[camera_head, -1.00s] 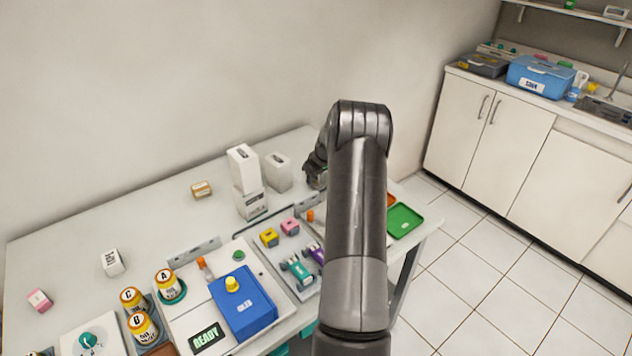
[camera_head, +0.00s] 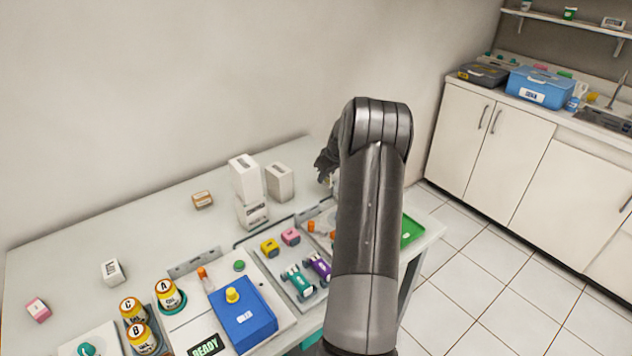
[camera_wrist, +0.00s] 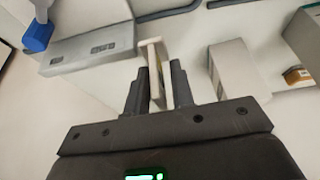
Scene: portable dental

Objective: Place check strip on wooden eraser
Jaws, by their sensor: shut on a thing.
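My gripper (camera_wrist: 157,88) is shut on a thin, pale, flat piece, which I take to be the check strip (camera_wrist: 155,62); it stands up between the fingers in the wrist view. In the head view my gripper (camera_head: 326,166) is a dark shape above the table's far right end, partly behind my arm, and the strip cannot be made out there. The wooden eraser (camera_head: 202,200), a small tan block with a pale label, lies at the back of the table, left of the white boxes. A small tan block at the wrist view's right edge (camera_wrist: 298,76) looks like it.
White boxes, two stacked (camera_head: 246,180) and one beside them (camera_head: 280,182), stand between my gripper and the eraser. A blue box (camera_head: 243,315), labelled bottles (camera_head: 168,294) and a green tray (camera_head: 411,230) lie nearer. The table around the eraser is clear.

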